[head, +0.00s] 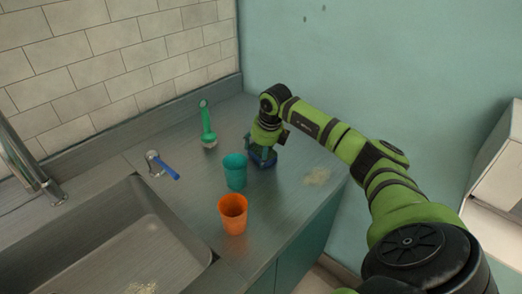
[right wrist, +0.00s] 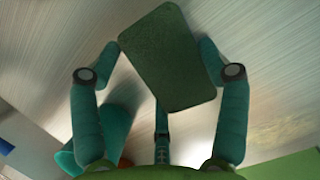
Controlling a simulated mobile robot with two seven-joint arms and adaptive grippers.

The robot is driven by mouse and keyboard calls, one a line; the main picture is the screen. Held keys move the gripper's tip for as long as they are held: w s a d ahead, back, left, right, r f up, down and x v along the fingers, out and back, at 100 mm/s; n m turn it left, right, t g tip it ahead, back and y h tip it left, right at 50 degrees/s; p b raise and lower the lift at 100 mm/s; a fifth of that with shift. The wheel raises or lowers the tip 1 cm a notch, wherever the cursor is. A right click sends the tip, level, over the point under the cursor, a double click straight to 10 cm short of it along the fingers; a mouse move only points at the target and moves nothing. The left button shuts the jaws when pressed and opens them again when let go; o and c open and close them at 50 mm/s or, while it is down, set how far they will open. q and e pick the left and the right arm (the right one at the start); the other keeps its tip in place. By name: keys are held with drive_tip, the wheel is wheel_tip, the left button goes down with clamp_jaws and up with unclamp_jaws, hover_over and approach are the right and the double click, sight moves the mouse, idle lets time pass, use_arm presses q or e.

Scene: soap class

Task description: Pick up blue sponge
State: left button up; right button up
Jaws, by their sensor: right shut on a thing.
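The blue sponge (head: 264,159) is at the far right part of the counter, mostly covered by my right gripper (head: 264,148). My left gripper is not in view.
A teal cup (head: 235,172) stands close left of the gripper, with an orange cup (head: 233,214) nearer. A pale stain (head: 316,177) marks the counter at right.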

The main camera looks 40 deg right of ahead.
sight(257, 148)
wheel_tip(257, 148, up, 5)
drive_tip(key=shift+f+b, duration=0.2)
drive_tip(key=shift+b, duration=0.75)
drive_tip(key=s+r+b, duration=0.4)
drive_tip(key=s+r, duration=0.2)
drive_tip(key=s, duration=0.5)
drive_tip(key=shift+s+a+r, duration=0.15)
drive_tip(key=shift+s+r, duration=0.25)
drive_tip(key=c, duration=0.3)
